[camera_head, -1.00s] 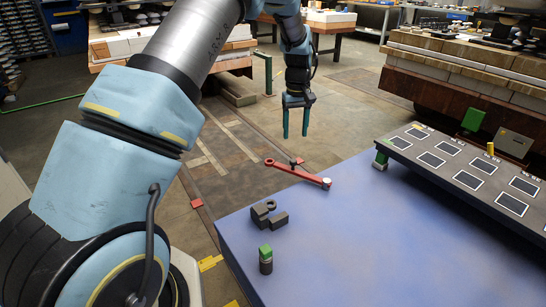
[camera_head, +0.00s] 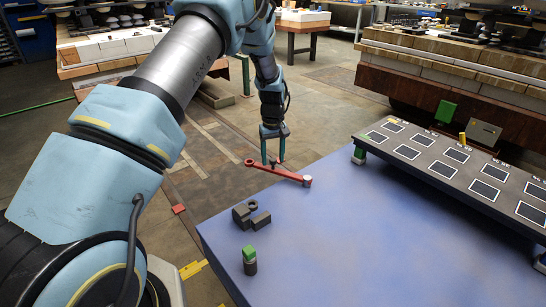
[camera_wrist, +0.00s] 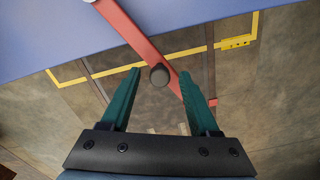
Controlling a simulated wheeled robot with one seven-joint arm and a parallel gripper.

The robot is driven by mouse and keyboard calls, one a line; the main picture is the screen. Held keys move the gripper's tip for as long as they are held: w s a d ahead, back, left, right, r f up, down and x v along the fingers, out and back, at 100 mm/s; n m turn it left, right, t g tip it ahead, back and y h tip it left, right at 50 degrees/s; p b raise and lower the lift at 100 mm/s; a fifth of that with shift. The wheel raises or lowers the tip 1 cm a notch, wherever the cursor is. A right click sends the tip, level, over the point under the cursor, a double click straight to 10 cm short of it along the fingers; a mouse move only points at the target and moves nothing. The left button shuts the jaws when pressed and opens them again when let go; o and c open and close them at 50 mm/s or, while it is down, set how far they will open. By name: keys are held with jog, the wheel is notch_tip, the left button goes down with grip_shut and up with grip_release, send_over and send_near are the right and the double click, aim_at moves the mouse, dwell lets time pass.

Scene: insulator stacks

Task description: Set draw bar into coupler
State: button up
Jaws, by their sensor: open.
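The draw bar is a red bar (camera_head: 290,174) near the far left edge of the blue table, with a ring at its left end sticking out past the edge and a pale round boss at its right end. A dark round knob (camera_wrist: 159,76) stands on the bar. My gripper (camera_head: 274,161) points down over the bar, open, with fingertips close to the knob. In the wrist view the two green fingers (camera_wrist: 160,72) are apart on either side of the knob; I cannot tell whether they touch it. A dark block with an upright ring (camera_head: 242,214), probably the coupler, sits nearer on the table.
A dark cylinder with a green top (camera_head: 249,260) stands near the table's front left. A raised dark panel with several framed squares (camera_head: 440,170) runs along the right. The middle of the blue table (camera_head: 350,230) is clear. Yellow lines mark the floor.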

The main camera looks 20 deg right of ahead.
grip_shut()
dwell(0.4)
dwell(0.9)
